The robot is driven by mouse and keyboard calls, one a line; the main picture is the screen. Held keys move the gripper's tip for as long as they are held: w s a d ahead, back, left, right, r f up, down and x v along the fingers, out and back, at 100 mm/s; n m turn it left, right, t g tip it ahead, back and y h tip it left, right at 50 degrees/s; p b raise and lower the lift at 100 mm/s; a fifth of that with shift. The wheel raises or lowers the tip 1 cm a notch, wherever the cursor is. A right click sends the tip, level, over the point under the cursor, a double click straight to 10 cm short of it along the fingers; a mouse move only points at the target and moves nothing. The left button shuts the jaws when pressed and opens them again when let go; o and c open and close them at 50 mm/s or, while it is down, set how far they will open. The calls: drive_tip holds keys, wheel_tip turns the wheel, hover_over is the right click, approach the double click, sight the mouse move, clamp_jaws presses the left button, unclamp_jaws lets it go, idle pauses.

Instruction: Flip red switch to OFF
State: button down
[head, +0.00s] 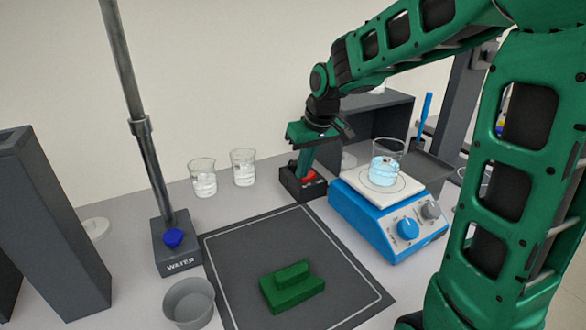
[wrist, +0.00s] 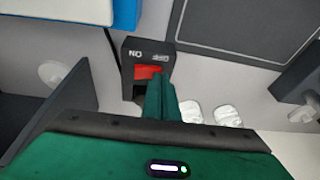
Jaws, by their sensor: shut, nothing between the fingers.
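The red switch (wrist: 147,72) sits on a black box (wrist: 131,50) marked ON on one side and OFF on the other, as the wrist view shows. In the head view the red switch (head: 309,176) is partly hidden by my gripper, on the black box (head: 291,188) left of the blue stirrer. My gripper (wrist: 160,98) is shut and empty. Its fingertips are at the switch, toward the OFF side. It comes down from above in the head view (head: 305,165). I cannot tell whether the fingers touch the rocker.
A blue hotplate stirrer (head: 385,225) with a beaker of blue liquid (head: 386,165) stands right of the switch. Two glass beakers (head: 202,180) stand to the left. A dark mat (head: 235,255) with a green block (head: 292,290) lies in front. A WATER stand (head: 178,245) is at left.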

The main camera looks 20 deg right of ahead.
drive_tip(key=shift+d, duration=0.3)
drive_tip(key=shift+w+d+r, duration=0.1)
drive_tip(key=shift+d+r, duration=0.05)
drive_tip(key=shift+d, duration=0.5)
drive_tip(key=shift+r, duration=0.1)
drive_tip(key=shift+r, duration=0.3)
drive_tip(key=a+v, duration=0.2)
drive_tip(key=v, duration=1)
drive_tip(key=shift+w+a+r, duration=0.15)
drive_tip(key=shift+a+r, duration=0.2)
drive_tip(key=shift+r, duration=0.1)
